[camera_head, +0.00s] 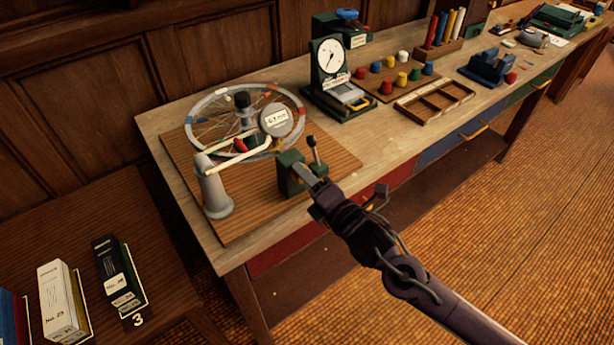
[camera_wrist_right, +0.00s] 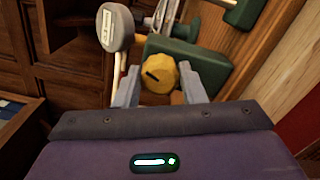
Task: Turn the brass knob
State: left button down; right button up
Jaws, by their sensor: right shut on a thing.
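The brass knob (camera_wrist_right: 159,74) is a yellow, ridged dial with a dark pointer line, in the right wrist view. It sits on a green block (camera_wrist_right: 188,52), which also shows in the head view (camera_head: 291,172) on the wooden board. My right gripper (camera_wrist_right: 160,88) has one grey finger on each side of the knob and is shut on it. In the head view my right gripper (camera_head: 309,180) reaches the front of the green block, and the knob is hidden there. My left gripper is in neither view.
A spoked wheel (camera_head: 245,115), a grey post (camera_head: 215,192) and a round gauge (camera_head: 276,121) stand on the board (camera_head: 250,215) left of my right gripper. A dial stand (camera_head: 330,70) and a divided tray (camera_head: 433,101) are farther along the bench.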

jog(key=shift+f+m+p, duration=0.2)
jog(key=shift+m+p, duration=1.25)
jog(key=shift+m, duration=5.05)
jog(key=o, duration=1)
jog(key=b+v, duration=0.2)
jog(key=v, duration=0.6)
